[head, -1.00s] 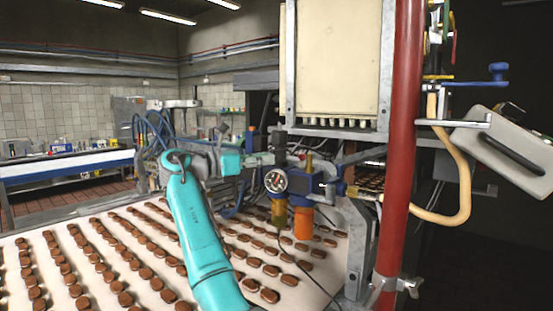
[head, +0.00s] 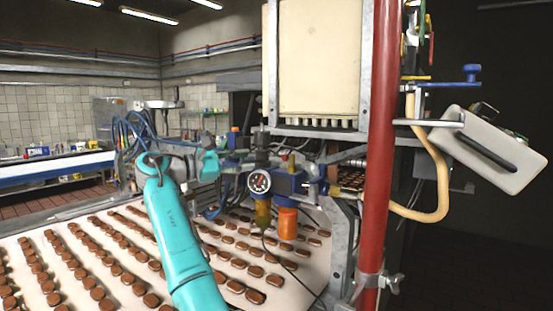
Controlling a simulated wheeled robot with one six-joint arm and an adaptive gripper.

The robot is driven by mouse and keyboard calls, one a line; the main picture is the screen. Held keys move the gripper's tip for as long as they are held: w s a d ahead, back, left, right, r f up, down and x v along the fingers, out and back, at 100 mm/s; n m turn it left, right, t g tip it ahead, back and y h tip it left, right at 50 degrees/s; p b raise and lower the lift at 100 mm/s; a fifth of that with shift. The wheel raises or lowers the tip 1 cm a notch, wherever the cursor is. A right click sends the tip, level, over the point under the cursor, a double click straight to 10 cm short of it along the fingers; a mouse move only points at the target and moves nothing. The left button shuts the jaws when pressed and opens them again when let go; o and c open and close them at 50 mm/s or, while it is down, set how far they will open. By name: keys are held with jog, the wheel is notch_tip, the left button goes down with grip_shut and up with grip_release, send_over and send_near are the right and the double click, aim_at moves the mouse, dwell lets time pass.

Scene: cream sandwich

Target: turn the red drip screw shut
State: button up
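I cannot make out a red drip screw with certainty. A small orange-red knob (head: 234,130) stands on top of the blue fittings, left of the round pressure gauge (head: 259,181). An amber bowl (head: 263,213) and an orange cup (head: 287,223) hang below the blue regulator (head: 285,183). My teal arm rises from the bottom and bends right at the top. My gripper (head: 218,166) is at its end, close to the left side of the blue fittings. It is small and merges with them, so its fingers and any contact are unclear.
A conveyor belt (head: 110,292) with rows of brown biscuits runs under the arm. A cream hopper (head: 318,58) hangs above the fittings. A red pole (head: 380,150), a cream hose (head: 442,185) and a tilted grey box (head: 490,150) stand at the right.

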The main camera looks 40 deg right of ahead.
aim_at(279, 169)
jog(key=d+m, duration=0.4)
jog(key=m, duration=0.5)
jog(key=d+m, duration=0.3)
jog(key=m, duration=0.6)
jog(key=d+m, duration=0.4)
jog(key=m, duration=0.5)
jog(key=shift+s+d+f, duration=0.2)
jog(key=shift+s+d, duration=0.05)
jog(key=shift+d, duration=0.1)
grip_shut()
